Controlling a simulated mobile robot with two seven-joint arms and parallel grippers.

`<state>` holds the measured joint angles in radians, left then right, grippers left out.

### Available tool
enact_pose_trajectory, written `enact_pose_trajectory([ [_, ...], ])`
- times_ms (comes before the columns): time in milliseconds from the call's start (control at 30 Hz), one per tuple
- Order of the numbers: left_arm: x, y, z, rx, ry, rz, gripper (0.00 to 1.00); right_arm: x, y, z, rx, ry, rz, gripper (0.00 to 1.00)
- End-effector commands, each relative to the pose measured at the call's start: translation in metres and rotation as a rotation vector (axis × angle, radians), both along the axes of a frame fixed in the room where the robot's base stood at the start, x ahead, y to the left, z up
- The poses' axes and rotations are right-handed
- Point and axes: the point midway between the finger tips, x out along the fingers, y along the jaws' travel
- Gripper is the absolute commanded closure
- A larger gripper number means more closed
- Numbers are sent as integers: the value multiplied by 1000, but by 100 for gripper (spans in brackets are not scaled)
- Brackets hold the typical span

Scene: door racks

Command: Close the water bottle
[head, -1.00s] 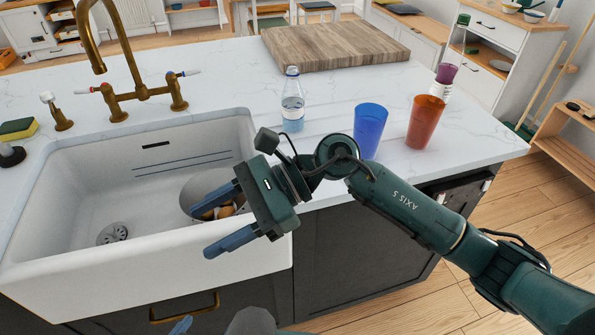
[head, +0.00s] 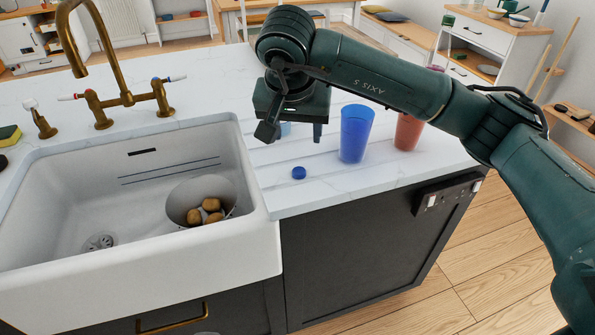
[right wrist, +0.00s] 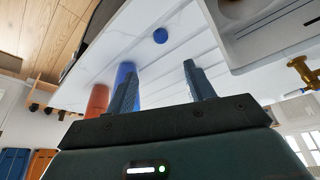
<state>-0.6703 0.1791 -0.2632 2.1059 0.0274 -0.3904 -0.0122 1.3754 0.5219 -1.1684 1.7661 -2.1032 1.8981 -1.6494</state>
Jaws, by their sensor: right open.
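A blue cap (head: 299,173) lies on the white counter near its front edge, right of the sink. It also shows in the right wrist view (right wrist: 160,35). The water bottle is almost wholly hidden behind my right gripper in the head view; only a pale blue bit (head: 286,129) shows below the gripper. I cannot make out the bottle in the right wrist view. My right gripper (head: 293,128) is above the counter behind the cap. In the right wrist view its two fingers (right wrist: 159,82) are spread with nothing seen held between them. My left gripper is out of view.
A blue cup (head: 356,135) and an orange cup (head: 407,132) stand right of the gripper. The white sink (head: 80,185) at left holds a bowl (head: 183,197) with several brown items. A brass tap (head: 118,60) stands behind it. Counter around the cap is clear.

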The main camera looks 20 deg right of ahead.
Motion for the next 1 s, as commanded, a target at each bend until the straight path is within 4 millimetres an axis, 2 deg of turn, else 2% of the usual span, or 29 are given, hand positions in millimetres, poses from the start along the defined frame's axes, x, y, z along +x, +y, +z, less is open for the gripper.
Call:
enact_pose_trajectory([
  [167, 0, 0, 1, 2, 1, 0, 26, 3, -1, -9, 3, 4, -1, 46],
  [400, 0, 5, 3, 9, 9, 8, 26, 17, -8, -50, 2, 7, -1, 46],
  [600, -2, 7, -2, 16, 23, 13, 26, 26, -12, -72, 3, 3, -1, 46],
  [1000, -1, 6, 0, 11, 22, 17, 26, 28, -12, -76, 4, 2, 1, 46],
])
